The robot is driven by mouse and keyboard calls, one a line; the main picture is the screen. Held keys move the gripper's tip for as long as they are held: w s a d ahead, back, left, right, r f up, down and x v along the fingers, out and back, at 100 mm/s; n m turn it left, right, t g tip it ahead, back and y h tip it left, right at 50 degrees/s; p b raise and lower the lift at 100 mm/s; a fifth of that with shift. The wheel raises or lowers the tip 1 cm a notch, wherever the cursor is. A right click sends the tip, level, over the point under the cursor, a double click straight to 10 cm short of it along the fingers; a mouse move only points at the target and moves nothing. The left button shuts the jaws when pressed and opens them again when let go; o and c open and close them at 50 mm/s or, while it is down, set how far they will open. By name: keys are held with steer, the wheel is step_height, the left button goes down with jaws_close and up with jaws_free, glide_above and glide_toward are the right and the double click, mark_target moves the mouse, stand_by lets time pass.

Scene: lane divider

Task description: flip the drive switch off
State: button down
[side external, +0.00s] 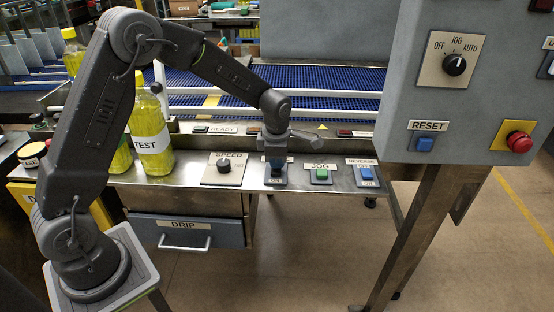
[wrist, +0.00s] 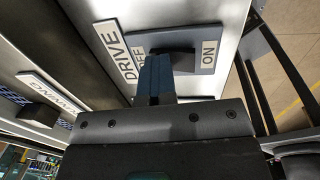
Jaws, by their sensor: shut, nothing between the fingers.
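The drive switch (wrist: 180,60) is a dark rocker on a blue-grey plate marked OFF and ON, beside a white DRIVE label (wrist: 117,50). In the side external view the switch plate (side external: 276,182) sits on the metal counter, its ON end nearer the front edge. My gripper (side external: 275,160) points down over it, shut and empty. In the wrist view its fingertips (wrist: 156,62) are at the OFF end of the rocker and partly cover the OFF marking. I cannot tell whether they touch the rocker, or which way it is tipped.
The SPEED knob (side external: 224,166) is left of the drive switch. The green JOG button (side external: 321,175) and blue REVERSE switch (side external: 366,174) are to its right. A TEST bottle (side external: 150,140) stands farther left. A grey control box (side external: 470,90) hangs at the right.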

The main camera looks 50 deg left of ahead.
mark_target(275, 171)
steer(key=shift+s+d+r, duration=0.1)
steer(key=shift+s+d, duration=0.4)
steer(key=shift+d, duration=0.05)
step_height(275, 171, up, 14)
steer(key=s+d, duration=0.1)
stand_by(0.4)
steer(key=shift+s+d, duration=0.1)
steer(key=shift+w+a, duration=0.35)
steer(key=shift+a, duration=0.3)
steer(key=f, duration=0.9)
steer(key=w+a+f, duration=0.1)
steer(key=f, duration=0.4)
steer(key=shift+w+a, duration=0.1)
